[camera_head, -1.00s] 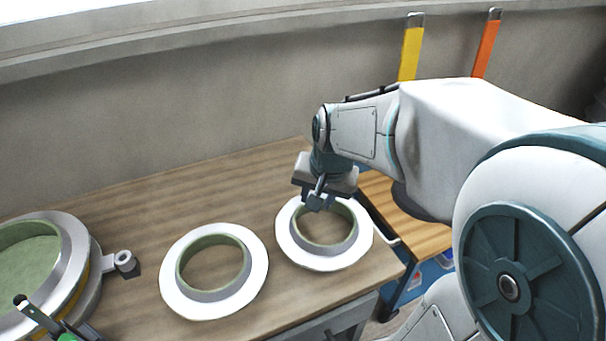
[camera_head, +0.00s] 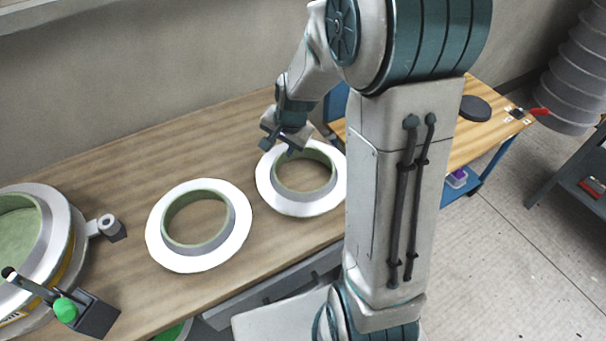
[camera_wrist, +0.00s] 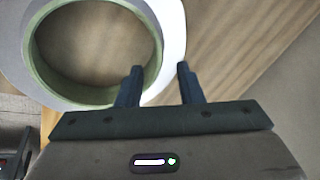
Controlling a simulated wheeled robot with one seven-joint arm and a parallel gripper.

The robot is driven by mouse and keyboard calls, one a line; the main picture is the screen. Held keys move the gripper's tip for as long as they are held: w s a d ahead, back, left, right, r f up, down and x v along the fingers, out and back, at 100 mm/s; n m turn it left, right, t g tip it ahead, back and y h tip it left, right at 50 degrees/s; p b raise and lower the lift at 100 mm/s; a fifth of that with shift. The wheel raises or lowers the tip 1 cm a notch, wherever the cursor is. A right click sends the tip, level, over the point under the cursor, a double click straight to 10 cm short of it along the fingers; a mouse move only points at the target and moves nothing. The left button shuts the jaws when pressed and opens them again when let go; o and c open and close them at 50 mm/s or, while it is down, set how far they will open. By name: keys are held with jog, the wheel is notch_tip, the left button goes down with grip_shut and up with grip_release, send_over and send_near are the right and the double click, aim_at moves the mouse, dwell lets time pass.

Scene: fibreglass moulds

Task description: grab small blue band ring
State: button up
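Two white flanged rings with green inner walls and grey collars lie flat on the wooden table. The right ring (camera_head: 318,207) is under my gripper, and the left ring (camera_head: 165,250) lies beside it, apart. I cannot make out a clearly blue band on either. My gripper (camera_head: 279,146) is above the far rim of the right ring. In the wrist view my gripper (camera_wrist: 159,72) has its two dark fingers apart, with the edge of a white ring (camera_wrist: 174,40) passing between or beneath them. Nothing is visibly held; whether the fingers touch the ring cannot be told.
A large round mould (camera_head: 62,215) with a green inside stands at the left, with a clamp (camera_head: 92,312) with a green knob in front. A wooden bench (camera_head: 482,128) stands at the right, with a dark disc (camera_head: 475,108) on it. The table (camera_head: 200,130) behind the rings is clear.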

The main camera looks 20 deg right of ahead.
aim_at(278, 158)
jog(key=x, duration=0.4)
jog(key=shift+s+a+f+p, duration=0.2)
jog(key=shift+s+p, duration=0.1)
jog(key=shift+w+f, duration=0.2)
jog(key=shift+f, duration=0.35)
grip_shut()
